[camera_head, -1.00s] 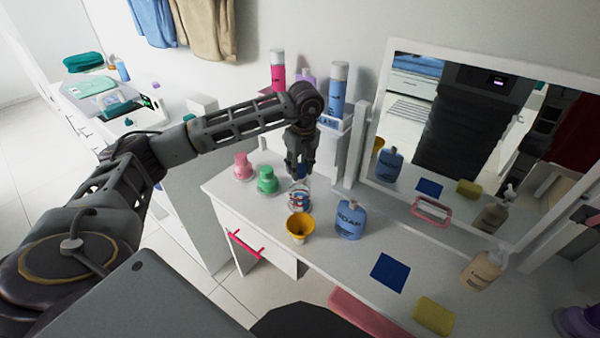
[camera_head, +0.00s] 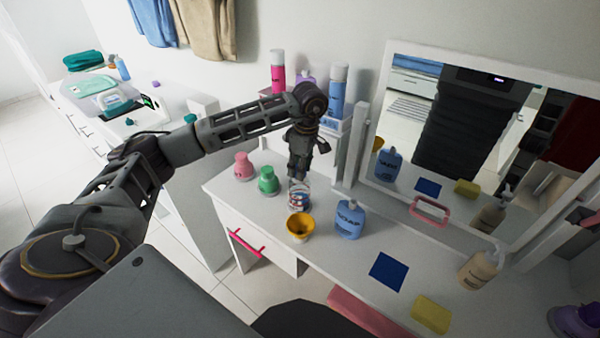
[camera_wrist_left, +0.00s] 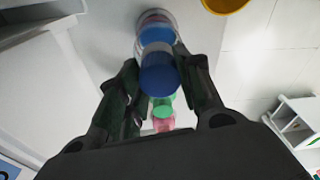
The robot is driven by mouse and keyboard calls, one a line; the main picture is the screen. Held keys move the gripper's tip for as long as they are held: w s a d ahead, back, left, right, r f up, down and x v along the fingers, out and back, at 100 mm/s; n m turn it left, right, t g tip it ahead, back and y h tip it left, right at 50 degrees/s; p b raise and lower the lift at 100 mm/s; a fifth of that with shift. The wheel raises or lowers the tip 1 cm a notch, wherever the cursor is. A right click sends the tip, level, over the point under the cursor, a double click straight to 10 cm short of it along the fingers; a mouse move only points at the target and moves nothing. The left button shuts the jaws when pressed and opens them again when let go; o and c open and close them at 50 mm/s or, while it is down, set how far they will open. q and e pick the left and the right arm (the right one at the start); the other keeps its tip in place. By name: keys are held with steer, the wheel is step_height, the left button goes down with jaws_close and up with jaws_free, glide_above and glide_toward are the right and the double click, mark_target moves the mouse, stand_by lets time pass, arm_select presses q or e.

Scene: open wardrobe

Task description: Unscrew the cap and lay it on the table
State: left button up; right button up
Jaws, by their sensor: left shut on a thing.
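A small clear bottle (camera_head: 299,196) with red and blue bands stands upright on the white table (camera_head: 330,265), behind a yellow cup. My left gripper (camera_head: 298,176) points down directly above it. In the left wrist view the gripper (camera_wrist_left: 160,78) is shut on the blue cap (camera_wrist_left: 159,80), which sits between its fingertips. The bottle (camera_wrist_left: 155,20) shows beyond the cap in that view. I cannot tell whether the cap still touches the bottle's neck. In the head view the fingers mostly hide the cap. My right gripper is not in view.
The yellow cup (camera_head: 300,226) and blue soap bottle (camera_head: 349,220) stand close in front. Green (camera_head: 268,181) and pink (camera_head: 243,167) bottles stand left. A flat blue square (camera_head: 388,271) lies right, near a yellow sponge (camera_head: 431,314). A mirror (camera_head: 460,150) stands behind.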

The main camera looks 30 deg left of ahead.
arm_select(q)
steer(key=shift+n, duration=1.4)
steer(key=o, duration=1.2)
steer(key=shift+c, duration=0.2)
steer(key=shift+m, duration=0.3)
steer(key=shift+c, duration=0.3)
steer(key=shift+m+b, duration=0.35)
steer(key=shift+m, duration=1.35)
steer(key=shift+m+t+b, duration=0.3)
steer(key=shift+m+b, duration=0.35)
steer(key=shift+m, duration=1.55)
steer(key=shift+m+t+b, duration=0.3)
steer(key=shift+m+b, duration=0.25)
steer(key=shift+m, duration=1.65)
steer(key=shift+m+h+b, duration=0.4)
steer(key=shift+m+b, duration=0.05)
steer(key=shift+m, duration=1.75)
